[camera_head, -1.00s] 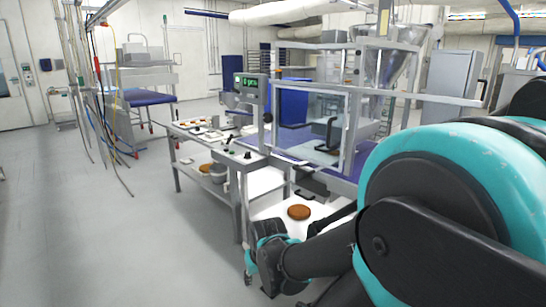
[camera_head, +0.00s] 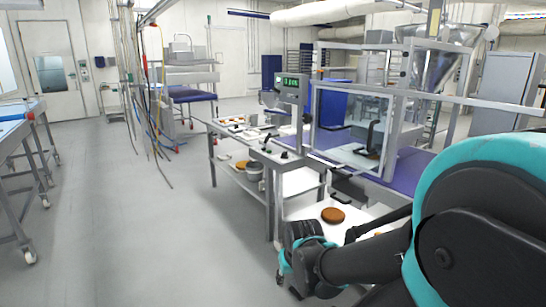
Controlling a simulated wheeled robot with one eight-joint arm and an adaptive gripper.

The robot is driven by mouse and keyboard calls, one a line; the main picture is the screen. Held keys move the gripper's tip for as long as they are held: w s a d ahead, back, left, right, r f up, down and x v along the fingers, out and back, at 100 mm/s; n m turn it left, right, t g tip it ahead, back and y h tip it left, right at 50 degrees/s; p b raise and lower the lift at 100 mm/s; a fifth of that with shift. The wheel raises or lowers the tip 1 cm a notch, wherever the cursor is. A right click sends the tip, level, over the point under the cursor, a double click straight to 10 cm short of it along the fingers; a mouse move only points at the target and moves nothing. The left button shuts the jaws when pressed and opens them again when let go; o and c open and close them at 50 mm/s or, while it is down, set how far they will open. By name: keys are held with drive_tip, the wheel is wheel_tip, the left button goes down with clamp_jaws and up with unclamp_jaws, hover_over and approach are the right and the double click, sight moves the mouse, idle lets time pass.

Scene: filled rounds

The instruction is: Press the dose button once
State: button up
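The filling machine has a control panel (camera_head: 275,155) on its front left corner, with small dark knobs or buttons on its top. I cannot tell which of them is the dose button. A grey box with a lit green display (camera_head: 289,82) stands on a post above the panel. A brown round (camera_head: 333,215) lies on the white surface below a dark outlet (camera_head: 347,186). My arm reaches in from the lower right, and its teal and black joint is in front of the machine, low in the picture. My gripper's fingers cannot be made out.
A clear guard (camera_head: 352,125) in a metal frame covers the machine's middle. A side table (camera_head: 228,150) with small items and a lower shelf stands left of it. Hanging cables (camera_head: 148,90) are farther back. A blue-topped table (camera_head: 15,130) is at far left. The floor (camera_head: 120,230) between is clear.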

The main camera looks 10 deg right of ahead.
drive_tip(key=shift+c, duration=0.4)
clamp_jaws()
idle(1.3)
